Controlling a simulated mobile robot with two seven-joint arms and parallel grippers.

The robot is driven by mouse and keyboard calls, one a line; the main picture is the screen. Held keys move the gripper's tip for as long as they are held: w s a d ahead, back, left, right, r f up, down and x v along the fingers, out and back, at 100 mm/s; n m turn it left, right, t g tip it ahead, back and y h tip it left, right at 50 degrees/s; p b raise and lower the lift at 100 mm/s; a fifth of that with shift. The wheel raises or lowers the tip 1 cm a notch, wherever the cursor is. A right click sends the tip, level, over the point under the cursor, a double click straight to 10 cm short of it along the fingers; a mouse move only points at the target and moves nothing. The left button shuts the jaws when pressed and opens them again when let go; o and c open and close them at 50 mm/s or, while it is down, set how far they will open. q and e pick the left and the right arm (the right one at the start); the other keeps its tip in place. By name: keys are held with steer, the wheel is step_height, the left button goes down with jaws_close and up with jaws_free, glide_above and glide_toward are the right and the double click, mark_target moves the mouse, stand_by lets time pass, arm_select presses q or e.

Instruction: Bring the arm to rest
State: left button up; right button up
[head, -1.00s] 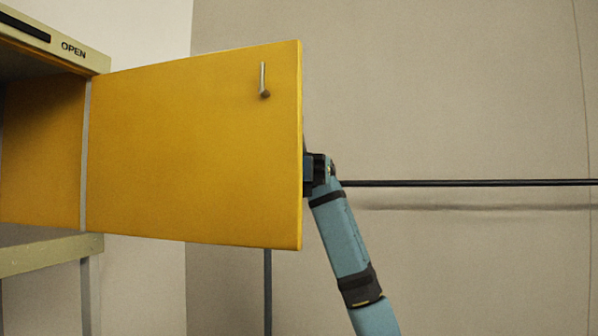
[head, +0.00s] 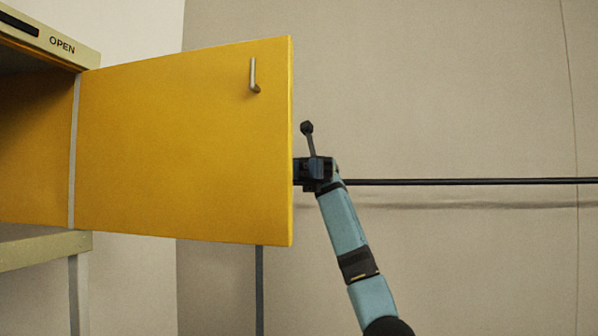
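My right arm (head: 345,225), pale blue with black joints, rises from the bottom right of the head view. My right gripper (head: 304,171) is beside the free edge of the open yellow door (head: 180,145). Its fingertips are hidden behind the door or too dark to make out, so I cannot tell whether it is open or shut, or touching the door. My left gripper is not in view.
The yellow door is swung wide open from a cabinet marked OPEN (head: 62,46) and carries a small metal handle (head: 254,75). A thin dark rail (head: 470,181) runs along the beige wall. Right of my arm looks clear.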

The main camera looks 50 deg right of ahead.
steer(key=w+a+f+m+t+y+p, duration=0.35)
steer(key=w+a+f+m+y, duration=0.55)
steer(key=w+a+f, duration=0.5)
steer(key=a+f+m+t+h+p, duration=0.1)
steer(key=a+f+m+t+h, duration=0.15)
steer(key=f+m+t, duration=0.65)
steer(key=a+f+m+t+h+p, duration=0.1)
steer(key=a+f+m+t+h, duration=0.1)
steer(key=f+m+t+h, duration=0.5)
steer(key=a+f+m+t+h+p, duration=0.1)
steer(key=a+f+m+t, duration=0.1)
steer(key=f+m+t, duration=0.85)
steer(key=s+a+f+m+g+h+p, duration=0.25)
steer(key=s+f+m+h, duration=0.35)
steer(key=f, duration=0.3)
steer(key=s+a+f+m+g+h+p, duration=0.1)
steer(key=s+a+f+m+g+h, duration=0.3)
steer(key=f+m, duration=0.45)
steer(key=s+a+f+m+g+h, duration=0.1)
steer(key=s+f, duration=0.4)
steer(key=s, duration=0.5)
steer(key=s+a+f+m+g+h+p, duration=0.1)
steer(key=s+a+f+m+g, duration=0.3)
steer(key=s, duration=0.6)
step_height(320, 180, down, 2)
steer(key=shift+f+g, duration=0.1)
steer(key=shift+g, duration=0.55)
